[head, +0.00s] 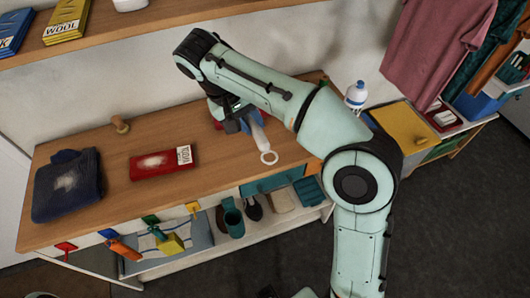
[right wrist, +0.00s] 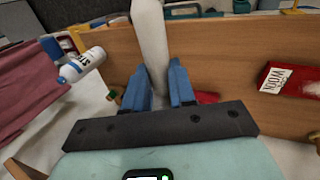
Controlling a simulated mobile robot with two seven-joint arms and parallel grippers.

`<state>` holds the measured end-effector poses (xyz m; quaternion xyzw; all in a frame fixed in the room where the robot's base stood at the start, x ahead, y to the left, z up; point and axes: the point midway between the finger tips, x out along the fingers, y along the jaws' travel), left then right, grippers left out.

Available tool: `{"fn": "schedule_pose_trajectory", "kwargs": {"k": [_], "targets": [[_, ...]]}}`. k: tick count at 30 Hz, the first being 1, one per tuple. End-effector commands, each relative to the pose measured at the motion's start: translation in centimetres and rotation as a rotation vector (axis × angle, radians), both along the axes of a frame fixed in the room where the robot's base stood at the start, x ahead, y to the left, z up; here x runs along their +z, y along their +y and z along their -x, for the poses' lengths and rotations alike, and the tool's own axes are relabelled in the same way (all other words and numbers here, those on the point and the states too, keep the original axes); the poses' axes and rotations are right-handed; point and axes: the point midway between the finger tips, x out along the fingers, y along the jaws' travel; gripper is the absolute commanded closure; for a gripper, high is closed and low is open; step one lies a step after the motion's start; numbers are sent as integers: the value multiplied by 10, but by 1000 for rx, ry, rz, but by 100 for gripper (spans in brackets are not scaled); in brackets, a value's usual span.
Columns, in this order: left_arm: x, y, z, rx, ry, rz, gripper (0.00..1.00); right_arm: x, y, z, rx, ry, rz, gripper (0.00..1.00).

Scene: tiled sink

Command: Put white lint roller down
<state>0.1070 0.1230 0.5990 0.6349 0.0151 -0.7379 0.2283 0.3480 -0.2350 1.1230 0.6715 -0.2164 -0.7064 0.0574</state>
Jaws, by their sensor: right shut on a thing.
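The white lint roller (head: 259,137) has a pale handle ending in a ring. My right gripper (head: 246,121) is shut on it and holds it over the right part of the wooden counter (head: 200,133). In the right wrist view, the roller (right wrist: 148,35) rises between the blue fingers of the gripper (right wrist: 160,88). I cannot tell whether the roller touches the counter, and the arm hides part of it. My left gripper is out of view.
A red wool pack (head: 160,163) and a dark blue folded garment (head: 68,185) lie on the counter's left. A white-blue bottle (head: 356,95) stands beyond my arm. Counter between red pack and roller is clear.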

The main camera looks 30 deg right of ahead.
Motion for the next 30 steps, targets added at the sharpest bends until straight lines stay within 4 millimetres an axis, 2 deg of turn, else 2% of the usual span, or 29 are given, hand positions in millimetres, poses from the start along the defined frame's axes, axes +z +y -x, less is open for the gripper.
{"fn": "schedule_pose_trajectory", "kwargs": {"k": [4, 7, 21, 24, 30], "targets": [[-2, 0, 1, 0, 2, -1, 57, -1, 1, 1, -5, 0, -1, 99], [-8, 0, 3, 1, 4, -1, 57, -14, 1, 2, -7, 2, 0, 99], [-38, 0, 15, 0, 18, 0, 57, -133, 1, 2, -7, 4, 0, 99], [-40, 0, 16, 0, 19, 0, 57, -148, 1, 2, -7, 2, 0, 99], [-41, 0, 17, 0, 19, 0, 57, -161, 1, 2, -8, 1, 0, 99]]}}
